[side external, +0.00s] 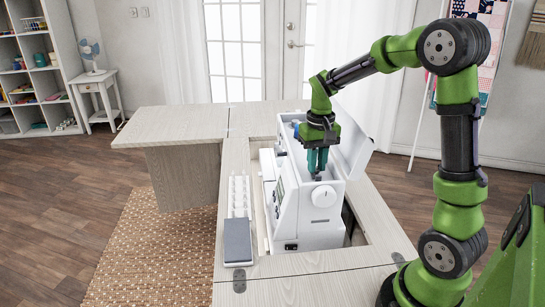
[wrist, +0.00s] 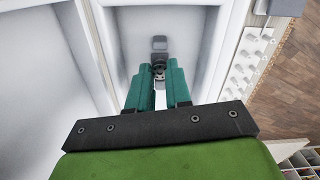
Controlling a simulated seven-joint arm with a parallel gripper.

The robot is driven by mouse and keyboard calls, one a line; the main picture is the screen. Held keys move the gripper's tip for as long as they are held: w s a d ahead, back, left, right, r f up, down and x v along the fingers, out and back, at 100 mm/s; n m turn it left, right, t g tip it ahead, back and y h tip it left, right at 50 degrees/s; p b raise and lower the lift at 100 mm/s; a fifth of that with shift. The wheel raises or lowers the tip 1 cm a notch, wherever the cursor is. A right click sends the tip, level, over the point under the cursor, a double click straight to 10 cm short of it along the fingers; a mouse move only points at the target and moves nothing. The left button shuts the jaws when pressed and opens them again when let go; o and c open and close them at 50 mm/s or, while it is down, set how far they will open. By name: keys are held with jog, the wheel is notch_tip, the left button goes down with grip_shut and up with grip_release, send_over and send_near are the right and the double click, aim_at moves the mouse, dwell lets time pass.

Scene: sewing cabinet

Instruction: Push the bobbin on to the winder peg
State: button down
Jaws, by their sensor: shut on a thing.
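My gripper (side external: 317,168) points down into the open top of the white sewing machine (side external: 318,205). Its teal fingers also show in the wrist view (wrist: 158,84), closed on a small part. I take that part to be the bobbin (wrist: 158,68), a small dark grey piece between the fingertips, mostly covered by them. A grey square block (wrist: 159,43) lies just beyond the fingertips on the machine's pale surface. The winder peg cannot be made out clearly, and I cannot tell whether the bobbin is around it or above it.
The machine's raised lid (side external: 350,142) stands to the right of my gripper. A blue item (side external: 296,130) sits at the machine's back left. A white rack with pegs (side external: 239,196) and a grey-blue box (side external: 237,240) lie left of the machine on the cabinet top (side external: 180,125).

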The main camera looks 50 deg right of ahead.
jog(key=c, duration=1)
grip_release()
notch_tip(320, 180, up, 17)
jog(key=shift+f, duration=0.1)
jog(key=s+a+f+n+t, duration=0.1)
jog(key=s+a+f+t, duration=0.1)
jog(key=a, duration=0.3)
jog(key=s+a+f+n+t+y, duration=0.1)
jog(key=s+a+f+t, duration=0.1)
jog(key=s+a, duration=0.3)
jog(key=s+a+f+n+t+y, duration=0.1)
jog(key=s+a+f+t, duration=0.2)
jog(key=a, duration=0.4)
jog(key=shift+s+a, duration=0.1)
jog(key=shift+s, duration=0.45)
